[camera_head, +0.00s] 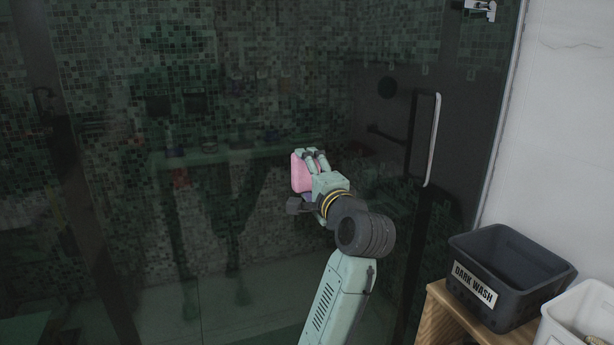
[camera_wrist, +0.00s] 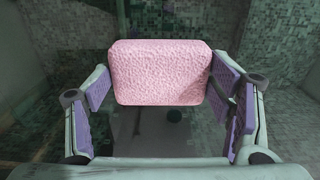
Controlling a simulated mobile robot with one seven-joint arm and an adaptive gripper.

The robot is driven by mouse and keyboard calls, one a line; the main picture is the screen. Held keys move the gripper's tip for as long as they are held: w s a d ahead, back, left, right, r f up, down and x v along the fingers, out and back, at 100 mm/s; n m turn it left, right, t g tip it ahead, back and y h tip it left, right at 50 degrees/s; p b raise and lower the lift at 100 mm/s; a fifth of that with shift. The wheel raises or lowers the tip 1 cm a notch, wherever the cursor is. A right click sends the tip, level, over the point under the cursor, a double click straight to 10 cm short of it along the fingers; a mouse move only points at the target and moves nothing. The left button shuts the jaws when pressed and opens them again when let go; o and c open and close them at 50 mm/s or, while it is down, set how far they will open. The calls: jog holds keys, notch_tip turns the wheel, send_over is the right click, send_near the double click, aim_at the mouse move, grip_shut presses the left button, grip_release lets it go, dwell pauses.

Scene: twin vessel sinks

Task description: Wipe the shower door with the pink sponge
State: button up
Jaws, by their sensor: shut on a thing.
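The pink sponge (camera_head: 301,172) is held at the end of my arm, in front of the dark glass shower door (camera_head: 290,270). In the wrist view the sponge (camera_wrist: 160,72) sits between the purple-padded fingers of my gripper (camera_wrist: 165,90), which is shut on it. My gripper also shows in the head view (camera_head: 312,165). The sponge is close to the door; I cannot tell whether it touches the glass. The door has a white vertical handle (camera_head: 433,140) to the right of my gripper.
A black bin labelled "DARK WASH" (camera_head: 472,285) stands on a wooden stand (camera_head: 440,305) at the lower right, with a white bin (camera_head: 560,320) beside it. A pale wall (camera_head: 565,120) closes the right side. The glass left of my arm is clear of obstacles.

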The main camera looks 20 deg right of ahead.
jog(key=d+p, duration=0.1)
jog(key=d, duration=0.2)
jog(key=shift+w+d+r, duration=0.1)
jog(key=shift+d, duration=0.2)
jog(key=shift+w+a+p, duration=0.15)
jog(key=shift+a+p, duration=0.3)
jog(key=shift+a, duration=1.7)
jog(key=shift+s, duration=0.6)
jog(key=shift+s+d+p, duration=0.15)
jog(key=shift+s+p, duration=0.1)
jog(key=shift+s, duration=1)
jog(key=shift+s+d+p, duration=0.1)
jog(key=shift+s+p, duration=0.15)
jog(key=shift+s, duration=0.95)
jog(key=shift+s, duration=0.1)
